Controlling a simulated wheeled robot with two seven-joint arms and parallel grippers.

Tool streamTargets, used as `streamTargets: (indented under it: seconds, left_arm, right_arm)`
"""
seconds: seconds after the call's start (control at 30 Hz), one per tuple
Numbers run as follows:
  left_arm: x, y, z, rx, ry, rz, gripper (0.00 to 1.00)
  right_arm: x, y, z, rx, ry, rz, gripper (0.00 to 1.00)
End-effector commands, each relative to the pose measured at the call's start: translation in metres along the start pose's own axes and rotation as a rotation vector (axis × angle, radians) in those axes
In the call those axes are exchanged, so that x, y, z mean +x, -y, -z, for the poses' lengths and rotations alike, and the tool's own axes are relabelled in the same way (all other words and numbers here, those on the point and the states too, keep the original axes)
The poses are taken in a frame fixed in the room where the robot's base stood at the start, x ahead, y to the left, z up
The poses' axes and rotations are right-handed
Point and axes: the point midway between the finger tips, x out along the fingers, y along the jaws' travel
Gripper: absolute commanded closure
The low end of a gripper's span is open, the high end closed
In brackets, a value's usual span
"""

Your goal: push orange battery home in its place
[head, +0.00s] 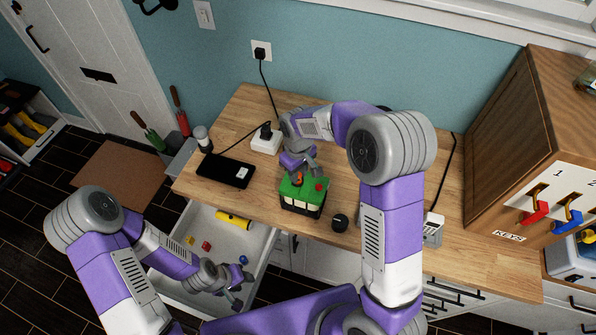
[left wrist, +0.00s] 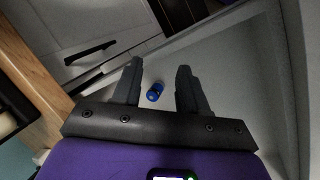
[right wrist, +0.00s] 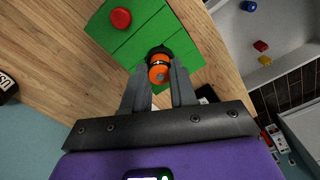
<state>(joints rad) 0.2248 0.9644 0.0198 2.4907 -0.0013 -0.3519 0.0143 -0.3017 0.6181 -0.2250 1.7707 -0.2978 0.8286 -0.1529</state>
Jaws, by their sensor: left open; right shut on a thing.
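A box with a green top (head: 291,187) and a red button (head: 319,187) stands on the wooden table. In the right wrist view the orange battery (right wrist: 158,72) is upright at a dark round socket (right wrist: 160,51) in the green top (right wrist: 145,40). How deep it sits I cannot tell. My right gripper (head: 303,170) is over the box, its fingertips (right wrist: 159,76) shut on the orange battery. My left gripper (head: 232,286) is open and empty over the open drawer. In the left wrist view a blue battery (left wrist: 155,92) lies beyond its fingers (left wrist: 160,68).
The drawer (head: 262,250) also holds a yellow flashlight (head: 234,219), a red piece (head: 206,245) and a yellow piece (head: 189,240). On the table are a black power bank (head: 225,170), a white socket block (head: 265,142) and a dark knob (head: 340,221). A key cabinet (head: 510,150) stands at right.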

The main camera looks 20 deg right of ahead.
Motion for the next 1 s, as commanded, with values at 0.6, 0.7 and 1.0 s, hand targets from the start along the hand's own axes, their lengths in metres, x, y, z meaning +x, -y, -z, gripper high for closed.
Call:
streamTargets:
  seconds: [0.6,0.7,1.0]
  left_arm:
    - [0.0045,0.0017,0.0002,0.000,0.000,0.000,0.57]
    - [0.0043,0.0016,0.0002,0.000,0.000,0.000,0.57]
    - [0.0044,0.0017,0.0002,0.000,0.000,0.000,0.57]
  right_arm:
    - [0.0060,0.0000,0.0002,0.000,0.000,0.000,0.93]
    - [0.0058,0.0000,0.0002,0.000,0.000,0.000,0.93]
    - [0.0058,-0.0001,0.0002,0.000,0.000,0.000,0.93]
